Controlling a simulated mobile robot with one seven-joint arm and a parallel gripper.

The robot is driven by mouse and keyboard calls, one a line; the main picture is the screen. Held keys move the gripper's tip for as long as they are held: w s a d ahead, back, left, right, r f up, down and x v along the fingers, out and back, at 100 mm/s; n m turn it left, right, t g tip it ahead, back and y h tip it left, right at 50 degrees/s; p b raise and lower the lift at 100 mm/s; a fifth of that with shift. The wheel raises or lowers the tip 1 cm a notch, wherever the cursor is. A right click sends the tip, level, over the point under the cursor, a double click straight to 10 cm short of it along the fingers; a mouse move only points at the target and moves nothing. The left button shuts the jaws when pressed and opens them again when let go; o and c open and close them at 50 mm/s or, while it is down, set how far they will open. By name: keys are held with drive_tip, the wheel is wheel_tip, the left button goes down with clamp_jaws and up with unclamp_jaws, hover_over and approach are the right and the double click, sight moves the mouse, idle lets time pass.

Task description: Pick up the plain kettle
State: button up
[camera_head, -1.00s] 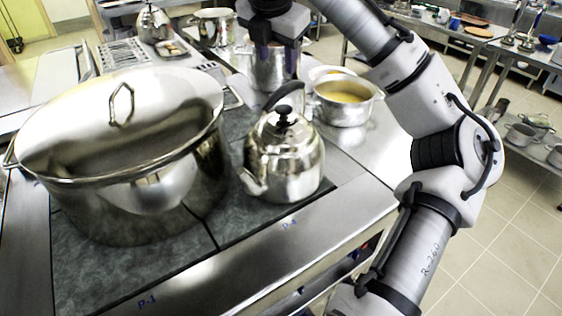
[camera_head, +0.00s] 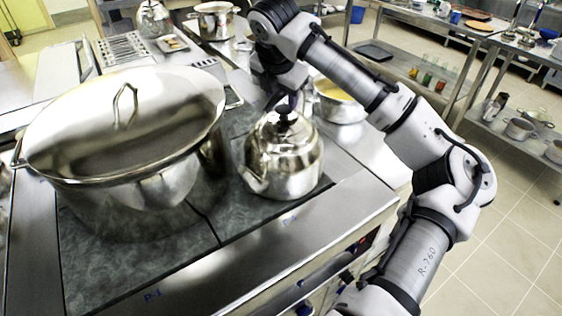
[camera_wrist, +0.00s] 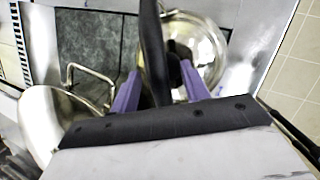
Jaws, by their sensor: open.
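The plain kettle (camera_head: 284,160) is shiny steel with a black lid knob and a black handle. It stands upright on the dark stove top, to the right of the big stockpot, its spout toward the lower left. My gripper (camera_head: 285,98) is at the top of the kettle, by its handle. In the wrist view the purple fingers of my gripper (camera_wrist: 158,85) are open, one on each side of the black handle (camera_wrist: 152,45). The kettle body (camera_wrist: 205,50) shows beyond them. Whether a finger touches the handle I cannot tell.
A large lidded stockpot (camera_head: 130,190) stands close on the kettle's left. A pot with yellowish contents (camera_head: 340,100) stands behind it to the right, partly hidden by my arm. Another pot (camera_head: 215,22) and a small kettle (camera_head: 153,18) are at the back.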

clamp_jaws()
idle(1.3)
drive_tip(key=shift+w+r, duration=0.1)
drive_tip(key=shift+r, duration=0.05)
